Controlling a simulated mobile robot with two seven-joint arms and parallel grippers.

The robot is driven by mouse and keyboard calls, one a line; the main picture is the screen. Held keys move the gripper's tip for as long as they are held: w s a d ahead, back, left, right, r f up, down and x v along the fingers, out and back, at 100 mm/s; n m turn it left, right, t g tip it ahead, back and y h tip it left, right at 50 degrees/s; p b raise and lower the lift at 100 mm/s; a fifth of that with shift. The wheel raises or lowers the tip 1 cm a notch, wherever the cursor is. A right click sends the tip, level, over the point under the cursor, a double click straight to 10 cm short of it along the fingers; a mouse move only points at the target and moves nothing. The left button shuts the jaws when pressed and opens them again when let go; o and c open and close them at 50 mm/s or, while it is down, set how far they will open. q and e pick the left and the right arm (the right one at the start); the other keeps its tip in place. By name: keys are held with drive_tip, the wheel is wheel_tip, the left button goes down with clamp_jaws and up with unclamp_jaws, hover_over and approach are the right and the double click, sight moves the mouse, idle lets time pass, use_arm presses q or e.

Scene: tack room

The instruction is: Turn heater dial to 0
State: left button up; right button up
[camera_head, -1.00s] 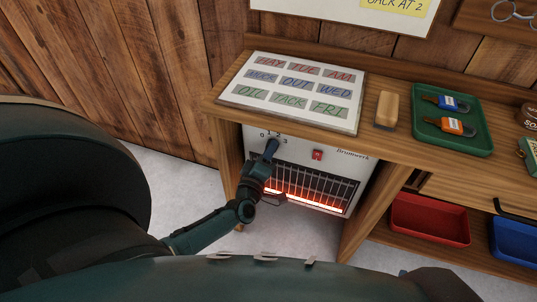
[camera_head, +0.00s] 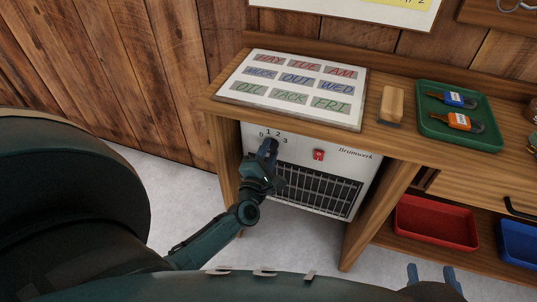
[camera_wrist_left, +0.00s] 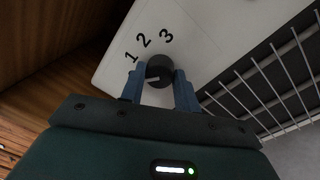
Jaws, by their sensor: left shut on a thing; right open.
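The white heater (camera_head: 345,172) stands under the bench, with a red switch (camera_head: 318,154) and a dark grille (camera_head: 320,190) that shows no glow. Its dial is hidden behind my fingers in the head view, with numbers 0 to 3 above it. In the left wrist view the dark round dial (camera_wrist_left: 160,67) sits between the blue fingers of my left gripper (camera_wrist_left: 160,88), which is shut on it. The dial's white mark points left toward the left finger; 1, 2 and 3 show, and 0 is not visible there. My right gripper (camera_head: 433,277) is open and empty at the bottom right.
The bench top (camera_head: 400,142) above the heater holds a label board (camera_head: 245,93), a brush (camera_head: 391,104) and a green tray (camera_head: 430,130) with two tagged items. A red bin (camera_head: 435,222) and a blue bin (camera_head: 518,240) sit on the lower shelf. Wooden panels flank the heater.

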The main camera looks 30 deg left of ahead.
use_arm(q)
drive_tip(key=shift+n, duration=0.6)
drive_tip(key=o, duration=1)
drive_tip(key=shift+c, duration=0.2)
drive_tip(key=v, duration=0.7)
drive_tip(key=shift+s, duration=0.25)
drive_tip(key=shift+d, duration=0.1)
